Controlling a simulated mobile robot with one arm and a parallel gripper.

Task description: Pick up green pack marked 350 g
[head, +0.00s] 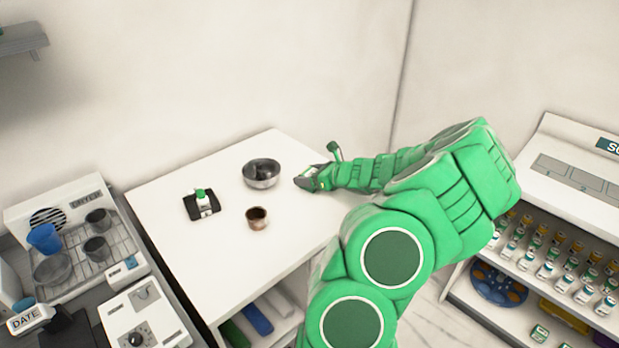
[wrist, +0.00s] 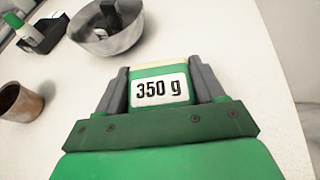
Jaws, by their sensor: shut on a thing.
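The green pack marked 350 g (wrist: 160,88) sits between the two grey fingers of my gripper (wrist: 160,85) in the wrist view, with its white label facing the camera. The fingers are shut on its sides. In the head view my gripper (head: 308,181) is at the right part of the white table (head: 185,250), to the right of the metal bowl. There the pack is mostly hidden by the gripper. I cannot tell whether the pack touches the table.
A metal bowl (head: 262,174) with a dark thing inside stands just left of my gripper. A brown cup (head: 257,218) and a green-capped item on a black base (head: 201,204) stand further left. A drying rack (head: 75,245) is at far left, and shelves of vials (head: 560,262) at right.

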